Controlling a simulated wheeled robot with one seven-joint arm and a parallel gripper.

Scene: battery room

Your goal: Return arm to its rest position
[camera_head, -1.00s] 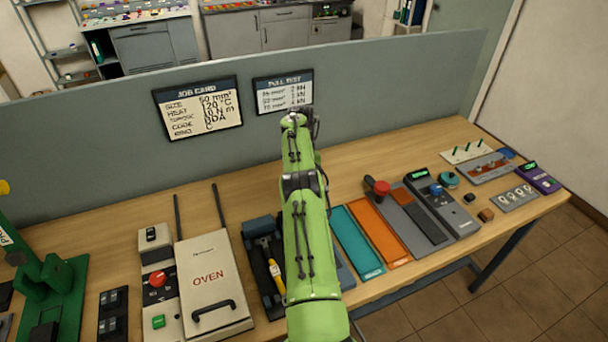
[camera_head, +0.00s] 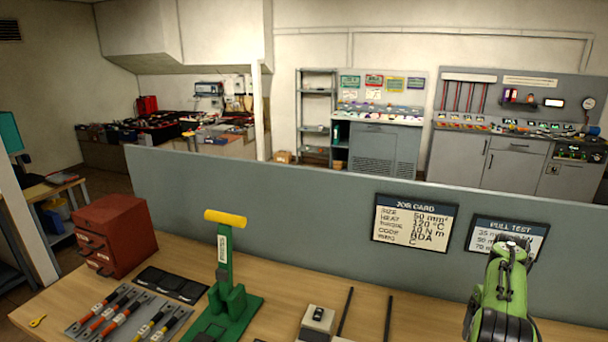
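My green arm shows at the lower right, over the workbench (camera_head: 270,285) and in front of the grey partition panel (camera_head: 300,195). Its far end (camera_head: 514,245) rises in front of the pull test card (camera_head: 530,232) and covers part of it. The gripper's fingers cannot be made out, so I cannot tell whether they are open or shut. No held object is visible.
A green press with a yellow handle (camera_head: 226,217) stands on the bench. A red drawer cabinet (camera_head: 112,235) is at its left end. Cable samples lie in a tray (camera_head: 75,327) beside black pads (camera_head: 170,284). A job card (camera_head: 414,222) hangs on the panel.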

